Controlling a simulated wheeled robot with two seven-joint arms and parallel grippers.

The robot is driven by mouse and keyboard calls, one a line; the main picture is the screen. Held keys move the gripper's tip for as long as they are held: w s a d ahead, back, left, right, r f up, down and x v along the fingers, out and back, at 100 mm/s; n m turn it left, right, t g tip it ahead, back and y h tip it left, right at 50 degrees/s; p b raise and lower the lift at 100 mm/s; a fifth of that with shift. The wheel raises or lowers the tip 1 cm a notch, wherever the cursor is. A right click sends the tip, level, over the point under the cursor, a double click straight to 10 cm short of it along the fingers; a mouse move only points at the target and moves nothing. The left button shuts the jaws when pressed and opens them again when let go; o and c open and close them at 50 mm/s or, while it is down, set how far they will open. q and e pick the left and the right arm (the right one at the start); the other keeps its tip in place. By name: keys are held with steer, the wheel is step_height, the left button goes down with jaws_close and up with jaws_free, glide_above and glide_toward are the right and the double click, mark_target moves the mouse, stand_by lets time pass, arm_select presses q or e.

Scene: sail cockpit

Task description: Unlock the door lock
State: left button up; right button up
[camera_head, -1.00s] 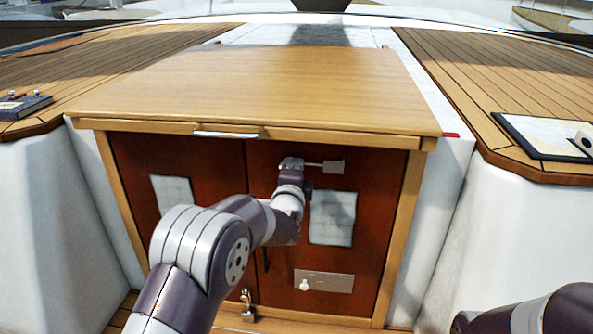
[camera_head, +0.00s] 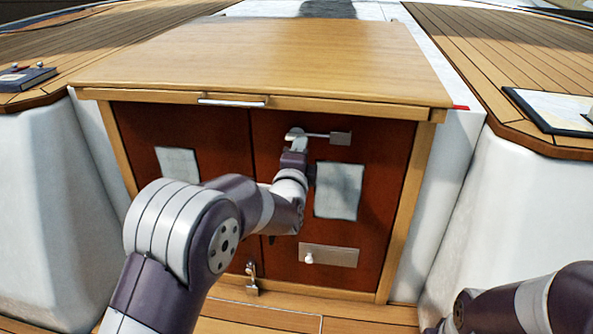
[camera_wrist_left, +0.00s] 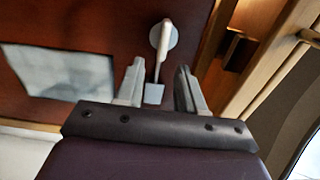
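The brown double door has a pale lever on a round plate on its right leaf, with a thin bar to a square grey end piece (camera_head: 340,138). The lever (camera_wrist_left: 165,38) shows in the left wrist view, its bar (camera_wrist_left: 157,70) pointing down. My left gripper (camera_wrist_left: 160,68) is open, one finger on each side of the bar in that view; I cannot tell whether the fingers touch it. In the head view the left gripper (camera_head: 296,143) is at the lever, its fingers mostly hidden. Only part of my right arm shows at bottom right; its gripper is out of view.
A metal plate with a white knob (camera_head: 328,256) is low on the right leaf. A padlock-like fitting (camera_head: 252,279) hangs at the door bottom. A paper sheet (camera_head: 339,190) is beside my left wrist. The wooden top (camera_head: 260,60) overhangs the doors.

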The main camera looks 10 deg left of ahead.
arm_select(q)
steer(key=s+b, duration=0.1)
steer(key=s, duration=0.7)
steer(key=s+d+f+n+g+h, duration=0.1)
steer(key=s+f+n+g, duration=0.35)
steer(key=f, duration=0.25)
steer(key=s+f+n+g+h, duration=0.1)
steer(key=s+f+n+g, duration=0.3)
steer(key=f, duration=0.3)
steer(key=s+a+f+n+g, duration=0.2)
steer(key=s+n, duration=0.1)
steer(key=s, duration=0.3)
steer(key=s+a+f+n+g+y, duration=0.1)
steer(key=s+a+f+n+g, duration=0.1)
steer(key=s, duration=0.4)
steer(key=s+a+f+n+g+y, duration=0.1)
steer(key=s+a+f+n+g, duration=0.1)
steer(key=s+a+n+g, duration=0.2)
steer(key=shift+s+f, duration=0.35)
steer(key=shift+s, duration=0.6)
